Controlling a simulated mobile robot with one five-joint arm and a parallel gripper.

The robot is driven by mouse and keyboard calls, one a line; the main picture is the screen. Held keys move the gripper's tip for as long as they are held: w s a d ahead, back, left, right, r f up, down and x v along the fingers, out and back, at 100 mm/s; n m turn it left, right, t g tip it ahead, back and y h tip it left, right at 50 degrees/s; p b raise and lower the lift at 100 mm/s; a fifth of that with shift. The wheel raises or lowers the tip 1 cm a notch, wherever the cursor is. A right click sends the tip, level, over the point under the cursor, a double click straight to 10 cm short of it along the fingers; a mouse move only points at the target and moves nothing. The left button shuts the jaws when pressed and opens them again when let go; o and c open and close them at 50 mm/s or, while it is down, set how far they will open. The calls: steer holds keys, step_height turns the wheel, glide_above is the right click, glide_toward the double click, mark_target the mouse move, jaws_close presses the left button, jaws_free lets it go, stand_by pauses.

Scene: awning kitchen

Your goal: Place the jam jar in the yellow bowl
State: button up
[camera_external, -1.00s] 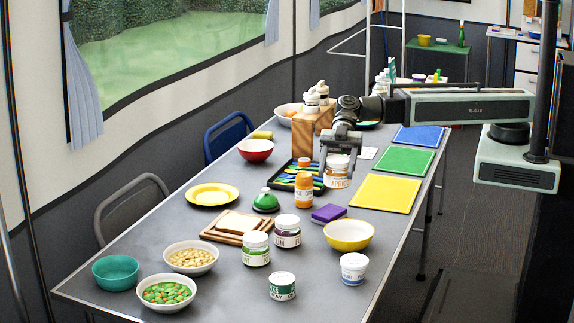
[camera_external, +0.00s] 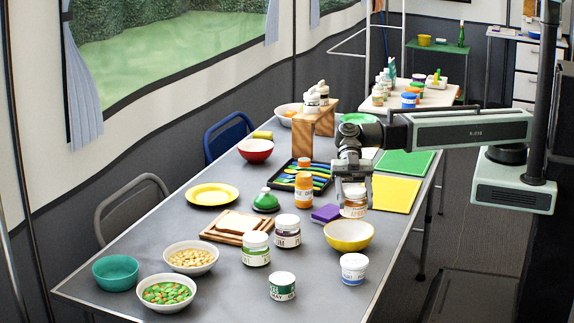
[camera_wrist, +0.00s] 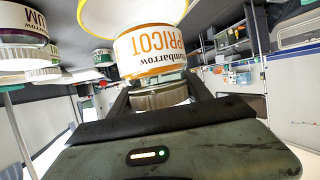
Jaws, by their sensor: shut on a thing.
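The jam jar (camera_external: 355,203) has a white lid and an orange apricot label. My gripper (camera_external: 352,185) is shut on it from above and holds it up, just behind the yellow bowl (camera_external: 349,236) in the external view. The bowl is yellow outside and white inside, and looks empty where its inside shows. In the wrist view the jar (camera_wrist: 150,52) appears upside down, its lid end between my gripper's fingers (camera_wrist: 158,95). The bowl's rim (camera_wrist: 180,12) shows past the jar. Whether the jar overlaps the bowl's rim from above, I cannot tell.
A purple sponge (camera_external: 326,214) lies left of the jar. The front right corner is clear.

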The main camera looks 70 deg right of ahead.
mark_target(355, 209)
steer(key=shift+f+b, duration=0.75)
steer(key=shift+f, duration=0.65)
steer(key=shift+f, duration=0.1)
steer(key=o, duration=1.7)
